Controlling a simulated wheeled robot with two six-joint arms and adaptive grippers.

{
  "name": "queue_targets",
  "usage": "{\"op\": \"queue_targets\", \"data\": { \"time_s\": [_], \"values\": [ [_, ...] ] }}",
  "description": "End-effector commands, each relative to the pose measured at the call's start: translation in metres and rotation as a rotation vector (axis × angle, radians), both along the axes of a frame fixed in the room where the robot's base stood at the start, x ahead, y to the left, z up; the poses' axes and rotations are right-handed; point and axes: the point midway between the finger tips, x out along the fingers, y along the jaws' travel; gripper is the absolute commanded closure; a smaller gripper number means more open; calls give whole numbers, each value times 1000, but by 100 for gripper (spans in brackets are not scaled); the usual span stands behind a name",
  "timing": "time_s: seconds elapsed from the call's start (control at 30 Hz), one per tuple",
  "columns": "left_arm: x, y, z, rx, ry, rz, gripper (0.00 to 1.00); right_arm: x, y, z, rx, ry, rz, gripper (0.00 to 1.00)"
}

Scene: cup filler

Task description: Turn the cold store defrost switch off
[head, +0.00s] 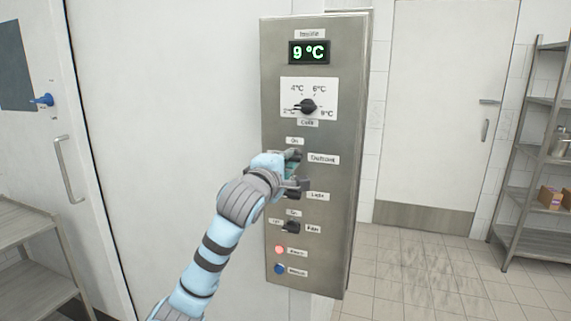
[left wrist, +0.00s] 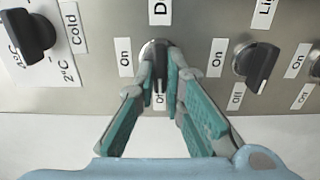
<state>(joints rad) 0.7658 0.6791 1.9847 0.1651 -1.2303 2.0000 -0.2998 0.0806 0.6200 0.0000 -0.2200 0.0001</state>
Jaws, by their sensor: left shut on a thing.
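The defrost switch (head: 296,154) is a dark rotary knob on the steel control panel, beside the "Defrost" label (head: 323,159). In the head view my left gripper (head: 290,163) covers most of it. In the left wrist view the two teal fingers (left wrist: 160,72) are closed around the switch's dark handle (left wrist: 160,84), one on each side. The handle lies upright in that view, its lower end at the partly hidden "Off" label; the "On" label (left wrist: 125,56) is to its left. My right gripper is not in view.
The steel panel (head: 344,215) also carries a 9 °C display (head: 309,52), the cold dial (head: 308,106), a light switch (left wrist: 255,62), a fan switch (head: 291,227), and red and blue buttons. Shelves (head: 530,150) stand at the right. Floor is clear right of the panel.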

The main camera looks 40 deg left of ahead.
Motion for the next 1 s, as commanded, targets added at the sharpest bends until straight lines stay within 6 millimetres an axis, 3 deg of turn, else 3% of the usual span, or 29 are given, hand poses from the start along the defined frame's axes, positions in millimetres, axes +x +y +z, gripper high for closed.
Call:
{"op": "queue_targets", "data": {
  "time_s": [0.37,0.4,0.53,0.83,1.0],
  "values": [
    [0,-1,1,-8,-4,-2,100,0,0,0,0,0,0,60],
    [0,-1,1,-8,-4,-2,88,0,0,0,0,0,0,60],
    [0,0,1,-7,-4,-1,70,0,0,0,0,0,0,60],
    [-2,0,1,-5,-4,0,70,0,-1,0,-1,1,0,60],
    [-27,-9,1,0,-4,-1,70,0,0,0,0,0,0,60]
  ]
}}
